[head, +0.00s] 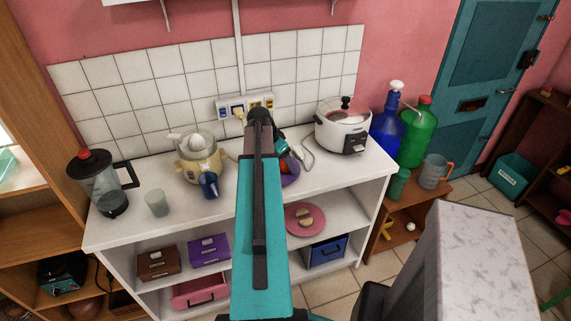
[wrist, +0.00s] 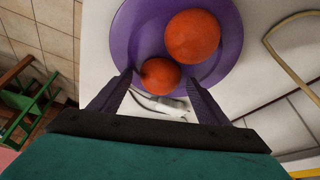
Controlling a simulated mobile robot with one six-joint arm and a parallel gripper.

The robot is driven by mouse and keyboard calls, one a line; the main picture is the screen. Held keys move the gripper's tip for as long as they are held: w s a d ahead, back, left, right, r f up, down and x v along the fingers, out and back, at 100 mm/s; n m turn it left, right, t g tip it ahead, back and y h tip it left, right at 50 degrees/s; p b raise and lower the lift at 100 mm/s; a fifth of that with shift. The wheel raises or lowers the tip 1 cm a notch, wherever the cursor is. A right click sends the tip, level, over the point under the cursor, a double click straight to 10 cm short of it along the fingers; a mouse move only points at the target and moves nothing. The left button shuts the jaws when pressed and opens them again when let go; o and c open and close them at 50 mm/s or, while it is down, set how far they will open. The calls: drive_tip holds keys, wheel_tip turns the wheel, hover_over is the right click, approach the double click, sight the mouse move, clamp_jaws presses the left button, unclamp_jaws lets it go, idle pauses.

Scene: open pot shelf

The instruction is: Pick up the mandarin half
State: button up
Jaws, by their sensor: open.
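A purple plate (wrist: 226,60) on the white counter holds two orange-red fruits in the wrist view. The larger round fruit (wrist: 192,37) is farther from my gripper. The smaller piece (wrist: 160,76) looks like the mandarin half; its cut face does not show. My gripper (wrist: 160,80) is open, with one finger on each side of the smaller piece near the plate's edge. I cannot tell whether the fingers touch it. In the head view, my arm hides most of the purple plate (head: 291,174) and its fruit.
A white cooker (head: 343,128) stands right of my arm, and a cream juicer (head: 198,160) stands left. A blender (head: 100,185) and cup (head: 157,203) are farther left. A pink plate (head: 305,230) with pale pieces sits on the shelf below.

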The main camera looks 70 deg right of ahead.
sight(282, 163)
drive_tip(key=c, duration=1.1)
drive_tip(key=shift+r, duration=0.2)
drive_tip(key=shift+r+b, duration=0.85)
drive_tip(key=shift+r, duration=0.5)
drive_tip(key=shift+a+r, duration=0.15)
drive_tip(key=shift+a, duration=0.15)
drive_tip(key=a+b, duration=0.1)
drive_tip(key=a, duration=0.3)
drive_tip(key=w+a+b, duration=0.1)
drive_tip(key=a+b, duration=0.1)
drive_tip(key=a, duration=0.3)
drive_tip(key=w+a+r+b, duration=0.1)
drive_tip(key=a, duration=0.3)
drive_tip(key=shift+w+a+b, duration=0.2)
drive_tip(key=shift+a+b, duration=0.05)
drive_tip(key=shift+b, duration=0.15)
drive_tip(key=shift+w+a+r+b, duration=0.15)
drive_tip(key=shift+a+b, duration=0.15)
drive_tip(key=shift+a, duration=0.15)
drive_tip(key=shift+a+r+b, duration=0.15)
drive_tip(key=shift+a+b, duration=0.1)
drive_tip(key=shift+a, duration=0.15)
drive_tip(key=shift+c, duration=0.2)
